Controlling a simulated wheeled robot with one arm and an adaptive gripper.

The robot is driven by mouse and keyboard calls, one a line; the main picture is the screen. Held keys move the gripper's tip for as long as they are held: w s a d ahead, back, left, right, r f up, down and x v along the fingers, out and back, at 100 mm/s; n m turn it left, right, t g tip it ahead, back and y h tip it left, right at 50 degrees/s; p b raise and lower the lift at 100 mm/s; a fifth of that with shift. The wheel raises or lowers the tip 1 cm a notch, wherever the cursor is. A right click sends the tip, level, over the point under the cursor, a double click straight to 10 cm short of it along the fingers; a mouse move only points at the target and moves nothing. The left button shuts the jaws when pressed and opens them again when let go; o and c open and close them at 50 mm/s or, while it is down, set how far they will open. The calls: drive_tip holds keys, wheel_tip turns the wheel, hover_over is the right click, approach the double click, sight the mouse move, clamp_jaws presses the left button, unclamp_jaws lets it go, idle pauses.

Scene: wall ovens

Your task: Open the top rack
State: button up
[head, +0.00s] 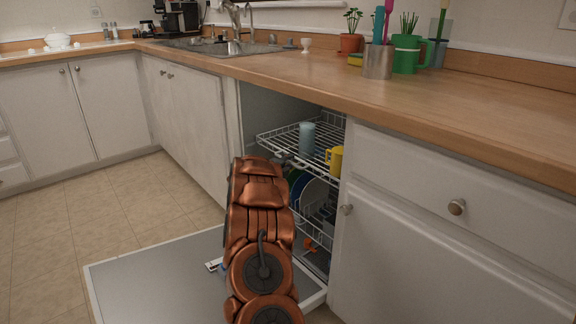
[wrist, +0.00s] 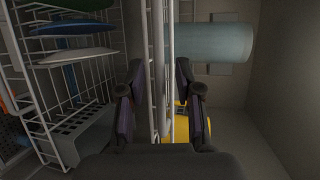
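The top rack (head: 277,140) is a white wire rack in the open dishwasher. It holds a light blue cup (head: 307,138) and a yellow mug (head: 334,159). The wrist view is turned sideways and shows the rack's wires (wrist: 155,40), the cup (wrist: 215,43) and part of the mug (wrist: 199,125). My gripper (wrist: 160,78) is open, with one finger on each side of the rack's wires. I see gaps between the fingers and the wires. In the head view my copper arm hides the gripper and part of the rack's front.
The dishwasher door (head: 150,279) lies folded down under my arm. A lower rack (head: 316,222) holds plates, which also show in the wrist view (wrist: 75,55). The wooden counter (head: 420,105) is above, and a white cabinet (head: 440,255) stands right of the opening.

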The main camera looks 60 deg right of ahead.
drive_tip(key=shift+w+d, duration=0.1)
drive_tip(key=shift+d, duration=0.3)
drive_tip(key=shift+c, duration=0.3)
drive_tip(key=shift+f, duration=0.1)
clamp_jaws()
